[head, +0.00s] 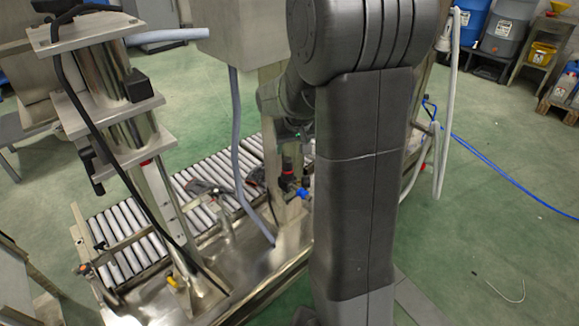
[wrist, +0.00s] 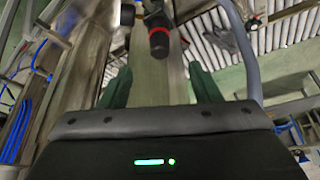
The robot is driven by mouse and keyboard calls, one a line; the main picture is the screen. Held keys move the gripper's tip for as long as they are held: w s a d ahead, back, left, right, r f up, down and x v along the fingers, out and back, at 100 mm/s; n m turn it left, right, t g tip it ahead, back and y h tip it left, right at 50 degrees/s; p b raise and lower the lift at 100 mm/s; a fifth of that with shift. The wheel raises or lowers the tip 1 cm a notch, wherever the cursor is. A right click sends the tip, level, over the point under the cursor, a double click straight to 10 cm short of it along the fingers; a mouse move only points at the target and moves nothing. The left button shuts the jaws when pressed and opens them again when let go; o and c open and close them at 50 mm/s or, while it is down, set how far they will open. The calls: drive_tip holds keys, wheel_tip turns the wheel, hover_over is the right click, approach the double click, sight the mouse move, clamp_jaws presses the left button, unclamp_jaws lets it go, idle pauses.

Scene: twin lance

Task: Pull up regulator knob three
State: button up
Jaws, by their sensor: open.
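A black knob with a red band (wrist: 158,42) shows at the upper middle of the wrist view, in front of a metal post. No number can be read on it, so I cannot tell whether it is regulator knob three. My gripper (wrist: 160,72) has its two dark green fingers apart, with nothing between them. The knob appears just beyond the fingertips, centred between them; no contact shows. In the head view, a small dark and red fitting (head: 287,171) sits by the post below my arm, which hides much of the area.
A roller conveyor (head: 205,178) runs beside the metal post. A grey hose (head: 237,150) hangs left of the post and also passes right of my fingers in the wrist view (wrist: 246,50). Blue tubes (wrist: 18,118) lie at the left. Green floor is open at the right.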

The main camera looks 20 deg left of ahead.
sight(288, 161)
drive_tip(key=b+x, duration=0.2)
drive_tip(key=x, duration=0.9)
drive_tip(key=shift+w+f, duration=0.1)
drive_tip(key=shift+f, duration=0.1)
drive_tip(key=shift+c, duration=0.5)
clamp_jaws()
drive_tip(key=shift+r+p, duration=0.45)
drive_tip(key=shift+r, duration=0.2)
drive_tip(key=shift+o, duration=0.5)
unclamp_jaws()
drive_tip(key=p+v, duration=0.2)
drive_tip(key=v, duration=1.1)
drive_tip(key=shift+r+p, duration=0.3)
drive_tip(key=shift+r, duration=0.05)
